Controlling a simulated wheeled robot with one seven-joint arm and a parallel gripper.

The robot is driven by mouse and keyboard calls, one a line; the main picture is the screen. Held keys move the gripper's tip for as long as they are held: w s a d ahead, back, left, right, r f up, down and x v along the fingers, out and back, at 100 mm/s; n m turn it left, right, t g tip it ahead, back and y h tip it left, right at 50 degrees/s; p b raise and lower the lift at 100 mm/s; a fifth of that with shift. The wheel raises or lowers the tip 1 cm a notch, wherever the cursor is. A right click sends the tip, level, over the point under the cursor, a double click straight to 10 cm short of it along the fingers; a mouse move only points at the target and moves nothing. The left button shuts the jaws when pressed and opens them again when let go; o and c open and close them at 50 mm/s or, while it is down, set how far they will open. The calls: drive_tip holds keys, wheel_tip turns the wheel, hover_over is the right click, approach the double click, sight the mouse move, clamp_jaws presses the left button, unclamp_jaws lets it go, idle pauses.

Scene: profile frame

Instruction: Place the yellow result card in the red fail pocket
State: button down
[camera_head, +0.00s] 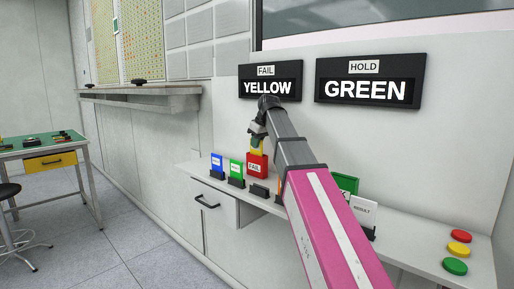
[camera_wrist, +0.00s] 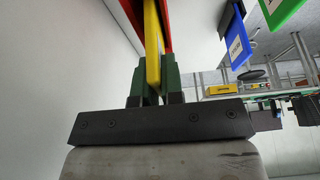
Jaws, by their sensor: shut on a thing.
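The yellow card (camera_head: 257,149) is upright between the fingers of my gripper (camera_head: 257,136), which is shut on it. Its lower part is hidden by or meets the red pocket marked FAIL (camera_head: 257,166) on the white counter. I cannot tell how deep the card sits in the pocket. In the wrist view, the yellow card (camera_wrist: 153,45) stands between the green fingers of my gripper (camera_wrist: 154,80). The red pocket (camera_wrist: 167,14) shows close beside the card's far end.
Blue (camera_head: 217,162) and green (camera_head: 236,169) cards stand in black holders left of the pocket. A white RESULT card (camera_head: 364,213) stands right on the counter (camera_head: 410,240), near red, yellow and green buttons (camera_head: 459,249). Wall signs read FAIL YELLOW (camera_head: 270,92) and HOLD GREEN (camera_head: 370,103).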

drive_tip(key=shift+w+d+f, duration=0.1)
drive_tip(key=shift+d+f, duration=0.05)
drive_tip(key=shift+f, duration=0.75)
drive_tip(key=shift+f, duration=0.15)
drive_tip(key=c, duration=1.3)
unclamp_jaws()
drive_tip(key=shift+o, duration=0.2)
drive_tip(key=v, duration=1.2)
drive_tip(key=shift+r, duration=0.2)
